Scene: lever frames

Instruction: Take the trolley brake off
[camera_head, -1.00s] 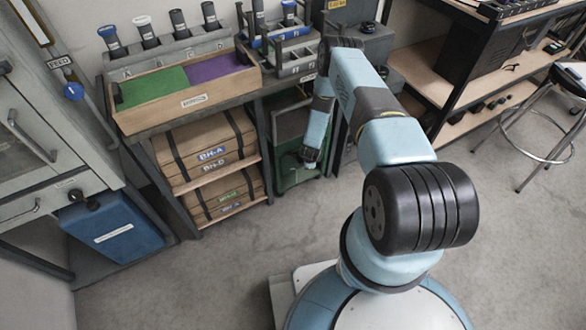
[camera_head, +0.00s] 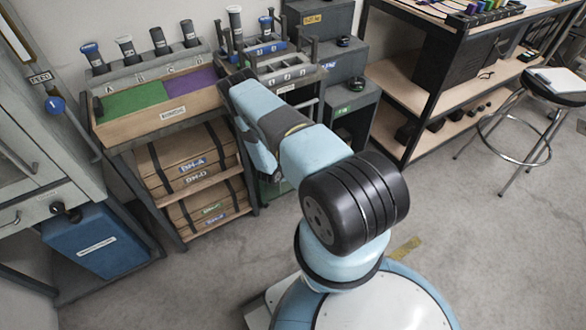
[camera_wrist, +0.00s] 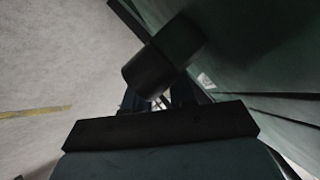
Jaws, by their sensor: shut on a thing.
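My gripper (camera_wrist: 160,103) shows in the wrist view, with its dark fingers closed around or against a black, blunt-ended cylinder (camera_wrist: 163,58), which looks like a lever grip. The cylinder stands out in front of a dark green panel (camera_wrist: 255,60), and where it joins is in shadow. In the head view my own arm hides the gripper and the brake lever. A small part of a green body (camera_head: 270,190) shows low beside the arm, under the grey tray rack (camera_head: 290,72). I cannot tell the lever's angle.
A wooden box with green and purple panels (camera_head: 160,116) tops the shelf at left, with labelled cases (camera_head: 190,165) below. A blue bin (camera_head: 100,240) stands further left. A black rack (camera_head: 440,90) and stool (camera_head: 555,85) stand at right. Grey floor (camera_head: 490,250) is open.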

